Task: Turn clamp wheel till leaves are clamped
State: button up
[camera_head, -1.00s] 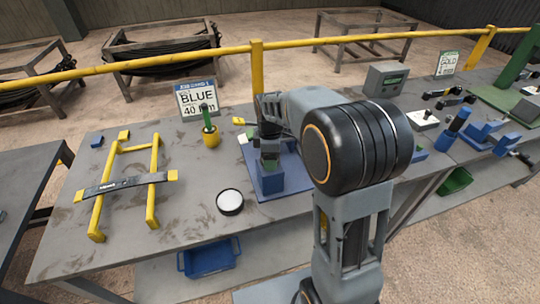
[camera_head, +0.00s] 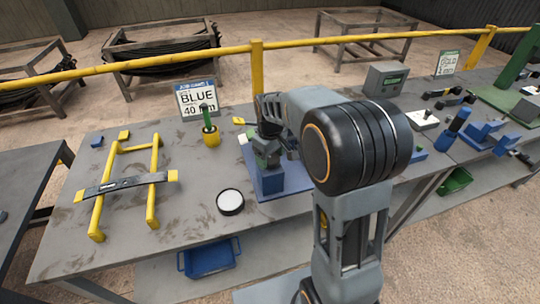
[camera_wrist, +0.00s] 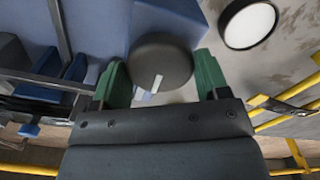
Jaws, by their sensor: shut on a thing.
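The clamp wheel (camera_wrist: 160,66) is a dark round knob with a pale mark on its face, seen in the wrist view. My gripper (camera_wrist: 162,82) has its two green fingers on either side of the wheel, shut on it. The blue clamp fixture (camera_head: 272,180) stands on a blue base plate on the bench, and its blue block (camera_wrist: 165,18) shows beyond the wheel in the wrist view. In the head view my gripper (camera_head: 267,150) is over the fixture, and my arm hides part of it. I cannot see whether leaves are in the clamp.
A yellow rack (camera_head: 152,205) with a dark leaf (camera_head: 125,184) across it stands on the left of the bench. A white-topped round item (camera_head: 230,201) lies in front of the fixture.

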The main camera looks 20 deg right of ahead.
aim_at(270, 157)
jog(key=shift+m, duration=0.4)
jog(key=o, duration=0.9)
notch_tip(270, 157, up, 14)
jog(key=shift+f, duration=0.1)
dwell(0.4)
